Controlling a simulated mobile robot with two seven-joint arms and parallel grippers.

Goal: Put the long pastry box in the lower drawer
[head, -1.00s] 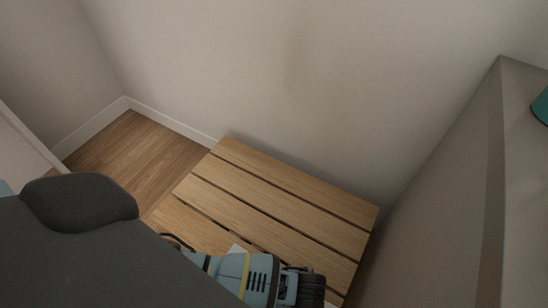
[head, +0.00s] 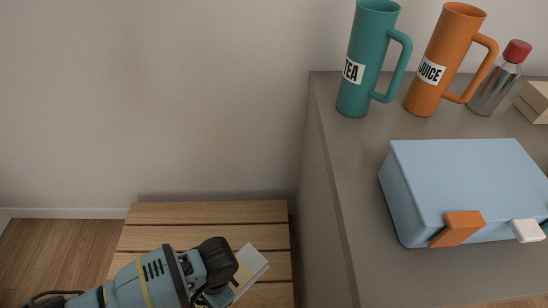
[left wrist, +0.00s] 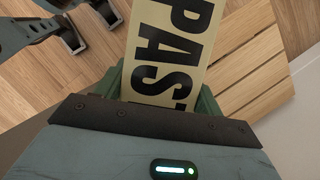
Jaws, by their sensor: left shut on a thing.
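The long pastry box (left wrist: 175,45) is cream with black letters reading "PAST" in the left wrist view. My left gripper (left wrist: 160,90) is shut on it, with a green finger at each side. In the head view the box (head: 250,268) shows as a small pale end beyond my left gripper (head: 222,280), over a slatted wooden bench. The rest of the box is hidden behind the gripper there. No drawer shows in either view. My right gripper is not in view.
A grey counter (head: 343,150) stands at the right. On it are a teal TEA mug (head: 367,60), an orange JUICE mug (head: 437,60), a red-capped bottle (head: 500,80) and a light blue case (head: 460,180). The slatted bench (head: 210,212) is against the wall.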

